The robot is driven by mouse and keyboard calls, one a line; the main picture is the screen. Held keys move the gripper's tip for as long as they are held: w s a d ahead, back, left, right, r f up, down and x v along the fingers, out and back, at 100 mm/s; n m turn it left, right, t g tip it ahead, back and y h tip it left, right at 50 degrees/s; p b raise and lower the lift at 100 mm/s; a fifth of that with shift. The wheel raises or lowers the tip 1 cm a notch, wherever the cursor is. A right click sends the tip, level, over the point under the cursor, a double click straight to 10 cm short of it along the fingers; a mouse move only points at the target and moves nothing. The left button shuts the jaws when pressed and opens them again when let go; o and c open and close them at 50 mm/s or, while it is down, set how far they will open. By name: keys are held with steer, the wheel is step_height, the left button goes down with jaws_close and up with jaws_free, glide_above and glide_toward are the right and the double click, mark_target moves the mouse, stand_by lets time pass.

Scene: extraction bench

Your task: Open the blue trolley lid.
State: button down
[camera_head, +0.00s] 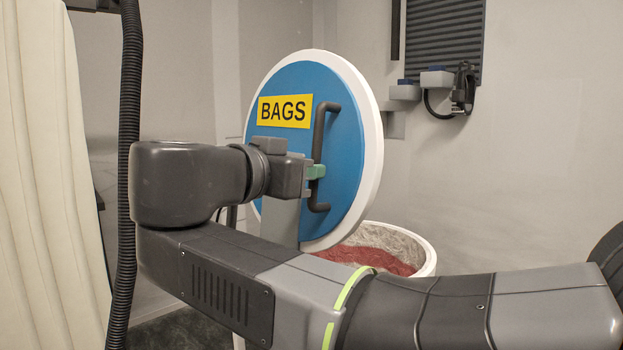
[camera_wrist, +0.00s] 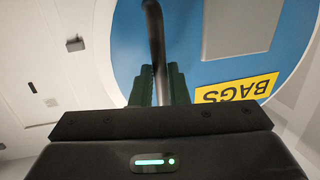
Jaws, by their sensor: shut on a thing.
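The blue round trolley lid (camera_head: 345,150) has a white rim and a yellow label reading BAGS. It stands raised and steeply tilted above the white round trolley (camera_head: 428,262), whose opening shows a pale liner and red contents. A dark bar handle (camera_head: 319,140) runs up the lid's face. My gripper (camera_head: 316,171) is shut on the lower part of this handle, its green fingertips on either side. In the wrist view the fingers (camera_wrist: 158,85) clasp the handle (camera_wrist: 153,30), with the blue lid (camera_wrist: 187,30) behind. My arm hides the trolley's front and left side.
A cream padded surface (camera_head: 45,170) and a black ribbed hose (camera_head: 129,150) stand at the left. Grey wall-mounted fittings (camera_head: 437,78) and a dark slatted panel (camera_head: 445,38) are at the upper right.

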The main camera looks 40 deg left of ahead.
stand_by(0.3)
steer(key=c, duration=1.4)
jaws_free()
steer(key=shift+s, duration=0.1)
steer(key=s+d+r+p, duration=0.1)
steer(key=s, duration=1.2)
steer(key=shift+s+d+r+p, duration=0.25)
steer(key=shift+r+p, duration=0.05)
steer(key=w+a+f+b, duration=0.1)
steer(key=w, duration=1.2)
steer(key=shift+w+a+f, duration=0.25)
steer(key=shift+w+f, duration=0.05)
steer(key=shift+w, duration=0.05)
steer(key=shift+s, duration=0.15)
